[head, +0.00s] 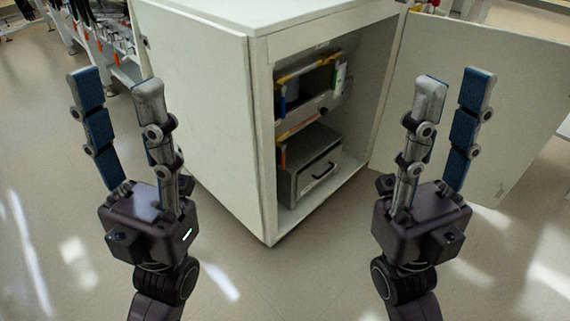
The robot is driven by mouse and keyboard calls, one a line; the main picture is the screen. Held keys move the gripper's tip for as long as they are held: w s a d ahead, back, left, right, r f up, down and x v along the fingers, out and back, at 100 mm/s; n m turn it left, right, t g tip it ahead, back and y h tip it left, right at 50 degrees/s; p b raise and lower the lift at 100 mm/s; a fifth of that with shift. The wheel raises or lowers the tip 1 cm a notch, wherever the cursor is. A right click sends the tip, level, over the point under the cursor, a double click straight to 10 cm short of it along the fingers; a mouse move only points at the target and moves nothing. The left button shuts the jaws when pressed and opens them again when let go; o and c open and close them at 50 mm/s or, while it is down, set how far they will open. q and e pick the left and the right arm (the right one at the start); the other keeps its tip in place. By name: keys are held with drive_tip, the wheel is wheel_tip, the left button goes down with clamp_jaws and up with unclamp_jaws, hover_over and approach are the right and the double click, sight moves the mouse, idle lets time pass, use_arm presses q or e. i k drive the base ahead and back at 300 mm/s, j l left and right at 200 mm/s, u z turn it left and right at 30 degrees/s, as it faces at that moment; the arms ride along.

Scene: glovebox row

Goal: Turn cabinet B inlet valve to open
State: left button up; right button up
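My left gripper (117,84) is raised at the left, in front of the cabinet's left side, with its fingers apart and nothing between them. My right gripper (454,80) is raised at the right, in front of the open cabinet door, with its fingers apart and empty. Neither gripper visibly holds anything. I see no inlet valve and no label naming cabinet B in the head view. I cannot tell whether the white cabinet (204,90) is part of cabinet B.
The white cabinet's door (482,130) stands open to the right. Inside are a grey drawer box (314,165) and a shelf unit with yellow and orange parts (310,85). Racks with cables (105,35) stand at the back left. The pale floor (290,280) in front is clear.

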sight(283, 88)
drive_tip(key=i, duration=0.95)
